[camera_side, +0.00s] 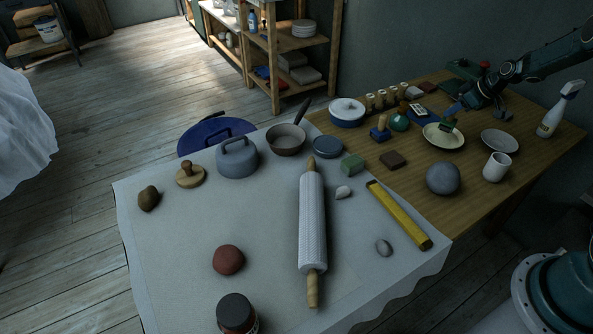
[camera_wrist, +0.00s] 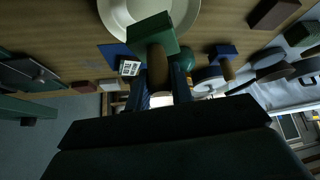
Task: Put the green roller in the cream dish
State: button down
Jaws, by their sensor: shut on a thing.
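The green roller (camera_wrist: 152,32) has a green block-like head and a brown handle. My gripper (camera_wrist: 160,88) is shut on the brown handle, with the green head sticking out beyond the fingers. In the side view the green roller (camera_side: 447,126) is over the far right part of the cream dish (camera_side: 432,142), with my gripper (camera_side: 456,109) just above it. In the wrist view the head overlaps the rim of the cream dish (camera_wrist: 112,22). I cannot tell whether the roller touches the dish. The dish shows nothing else in it.
A grey shallow dish (camera_side: 500,141) and a white cup (camera_side: 497,167) stand right of the cream dish. A grey ball (camera_side: 443,179) is in front. A green round jar (camera_side: 399,122) and a blue block with a wooden handle (camera_side: 379,133) are to the left. A white spray bottle (camera_side: 557,112) stands far right.

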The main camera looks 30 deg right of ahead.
aim_at(449, 120)
jog(key=shift+f, duration=2.1)
jog(key=shift+f, duration=0.15)
